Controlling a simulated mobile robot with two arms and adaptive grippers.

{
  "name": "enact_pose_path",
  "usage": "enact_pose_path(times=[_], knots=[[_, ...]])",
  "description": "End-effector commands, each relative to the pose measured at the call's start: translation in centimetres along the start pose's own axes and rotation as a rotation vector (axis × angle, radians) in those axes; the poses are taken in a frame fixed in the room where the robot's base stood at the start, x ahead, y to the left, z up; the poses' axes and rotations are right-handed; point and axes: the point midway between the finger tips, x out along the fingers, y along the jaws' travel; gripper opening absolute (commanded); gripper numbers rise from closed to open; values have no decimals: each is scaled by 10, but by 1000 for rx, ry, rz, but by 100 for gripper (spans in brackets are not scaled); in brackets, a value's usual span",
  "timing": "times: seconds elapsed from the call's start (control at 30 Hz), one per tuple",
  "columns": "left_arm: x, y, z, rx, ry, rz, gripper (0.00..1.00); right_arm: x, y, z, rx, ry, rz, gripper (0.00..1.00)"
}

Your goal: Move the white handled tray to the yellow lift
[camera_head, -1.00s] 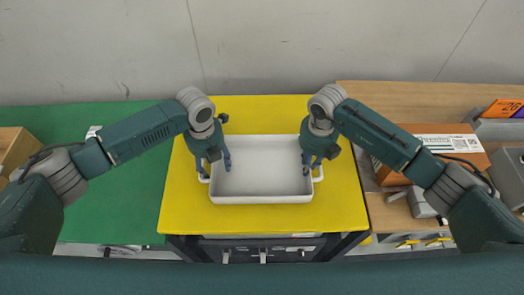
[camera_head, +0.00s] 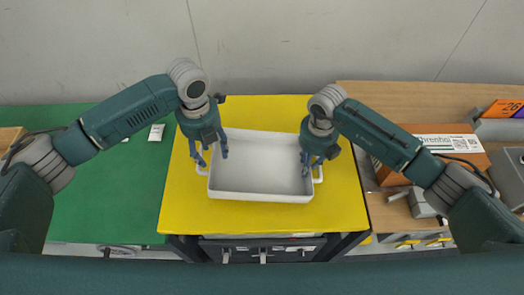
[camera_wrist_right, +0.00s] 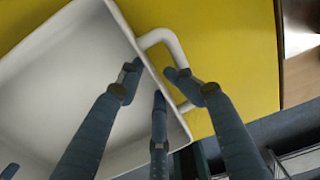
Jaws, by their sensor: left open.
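The white handled tray (camera_head: 260,196) sits empty on the yellow lift top (camera_head: 345,215), slightly turned, with its left end farther back. My left gripper (camera_head: 211,155) is open at the tray's left end. Its fingers are spread near the left handle (camera_head: 201,170), which is partly hidden. My right gripper (camera_head: 313,165) is at the right end. In the right wrist view its fingers (camera_wrist_right: 157,80) straddle the tray's end wall near the white handle (camera_wrist_right: 163,37). The tips look apart, but I cannot tell whether they grip anything.
A green table (camera_head: 110,200) adjoins the lift on the left, with a small white item (camera_head: 156,132) on it. A wooden table (camera_head: 385,215) on the right holds an orange-brown box (camera_head: 440,140) and grey equipment. A wall stands behind.

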Motion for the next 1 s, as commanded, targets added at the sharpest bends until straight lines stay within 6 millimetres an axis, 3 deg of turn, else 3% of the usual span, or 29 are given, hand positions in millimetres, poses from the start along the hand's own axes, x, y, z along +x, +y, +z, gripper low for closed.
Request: enact_pose_path(times=[0.03, 0.07, 0.47, 1.0], knots=[[0, 5, 1, -6, -1, 10, 57, 1, -6, 0, 5, 3, -12, 54], [0, 5, 1, -6, -1, 10, 57, 1, -6, 0, 5, 3, -12, 60], [0, 1, 0, -1, 0, 2, 57, -6, -2, 1, 2, 0, -3, 60], [0, 0, 0, 0, 0, 0, 57, -105, -2, 1, 2, -1, -5, 60]])
